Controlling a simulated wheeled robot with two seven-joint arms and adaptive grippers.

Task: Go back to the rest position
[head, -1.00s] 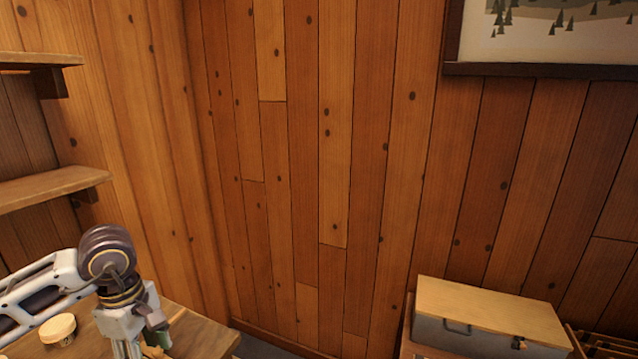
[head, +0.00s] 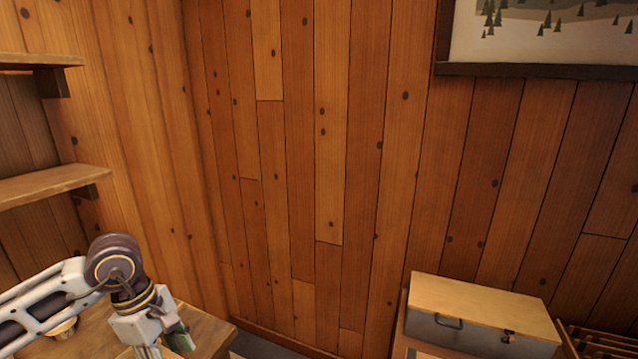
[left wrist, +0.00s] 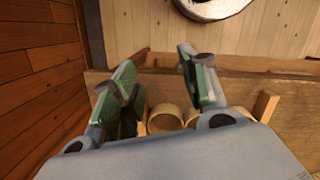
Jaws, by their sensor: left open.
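My left gripper (head: 166,346) shows at the lower left of the head view, over the wooden table (head: 205,335). In the left wrist view its two green-padded fingers (left wrist: 158,75) are spread apart with nothing held between them. Past the fingers, pale round wooden pieces (left wrist: 165,118) that look like spools sit beside a wooden board; the gripper hides part of them. A pale round piece (head: 62,330) on the table is partly covered by my left arm in the head view. My right gripper is not in view.
Wooden shelves (head: 50,187) are on the left wall. A wood-lidded grey box (head: 480,300) stands at the lower right, beside a slatted rack (head: 600,343). A framed picture (head: 545,35) hangs at upper right. A dark-rimmed round object (left wrist: 210,8) shows at the wrist view's top edge.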

